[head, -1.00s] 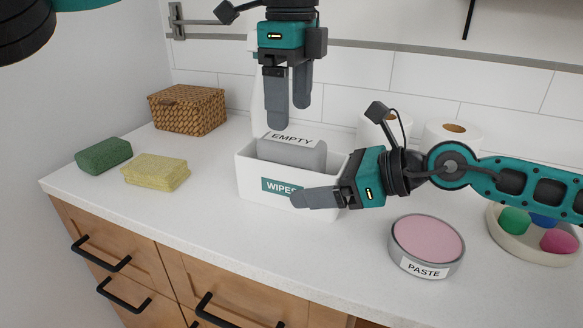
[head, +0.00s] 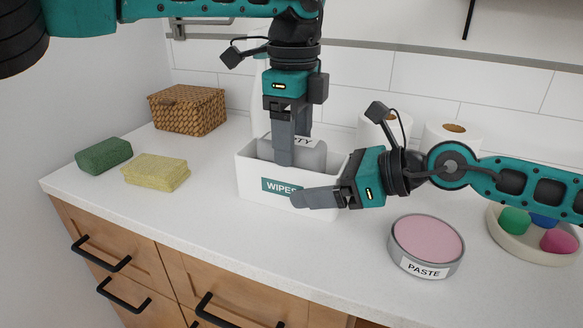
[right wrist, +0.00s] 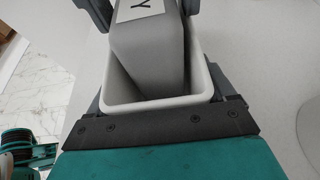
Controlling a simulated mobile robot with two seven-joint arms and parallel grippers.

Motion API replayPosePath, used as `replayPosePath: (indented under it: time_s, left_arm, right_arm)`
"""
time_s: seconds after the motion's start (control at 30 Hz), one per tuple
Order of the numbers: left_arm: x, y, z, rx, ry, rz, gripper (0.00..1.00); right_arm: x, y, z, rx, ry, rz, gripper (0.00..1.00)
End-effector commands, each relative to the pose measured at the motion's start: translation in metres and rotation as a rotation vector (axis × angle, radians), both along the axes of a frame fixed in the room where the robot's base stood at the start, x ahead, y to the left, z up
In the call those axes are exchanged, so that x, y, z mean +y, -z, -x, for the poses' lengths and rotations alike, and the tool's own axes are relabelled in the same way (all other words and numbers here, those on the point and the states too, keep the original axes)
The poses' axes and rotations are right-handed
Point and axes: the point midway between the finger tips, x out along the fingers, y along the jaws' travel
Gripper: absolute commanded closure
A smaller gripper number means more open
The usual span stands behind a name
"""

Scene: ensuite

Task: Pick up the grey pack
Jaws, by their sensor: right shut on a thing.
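The grey pack (head: 312,158) with its "EMPTY" label sits inside the white wipes box (head: 250,176); its top also shows in the right wrist view (right wrist: 150,55). My left gripper (head: 288,158) points down over the box, with one finger on each side of the pack's upper part. Its fingers look open around the pack; contact is hard to tell. My right gripper (head: 312,198) is shut on the box, and the box's rim (right wrist: 160,103) shows between its fingers in the right wrist view.
A pink paste tin (head: 427,240) stands in front of my right arm. A dish (head: 500,237) of coloured balls is at the right. Two white rolls (head: 450,136) stand behind. A yellow sponge (head: 156,172), green sponge (head: 104,155) and wicker basket (head: 187,110) are at the left.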

Motion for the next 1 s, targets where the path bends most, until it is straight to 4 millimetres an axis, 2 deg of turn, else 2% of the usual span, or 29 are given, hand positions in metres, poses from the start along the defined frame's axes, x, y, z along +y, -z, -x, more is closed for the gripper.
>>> replayPosePath:
  time_s: [0.07, 0.57, 0.83, 1.0]
  left_arm:
    - [0.0, 0.0, 0.0, 0.0, 0.0, 0.0, 0.44]
    - [0.0, 0.0, 0.0, 0.0, 0.0, 0.0, 0.92]
    - [0.0, -0.003, 0.0, -0.001, 0.0, 0.0, 0.92]
    - [-0.001, -0.027, 0.0, -0.003, -0.001, 0.001, 0.92]
  right_arm:
    - [0.0, 0.0, 0.0, 0.0, 0.0, 0.0, 0.52]
    - [0.0, 0.0, 0.0, 0.0, 0.0, 0.0, 0.52]
    - [0.0, 0.0, 0.0, 0.0, 0.0, 0.0, 0.52]
    - [0.0, 0.0, 0.0, 0.0, 0.0, 0.0, 0.52]
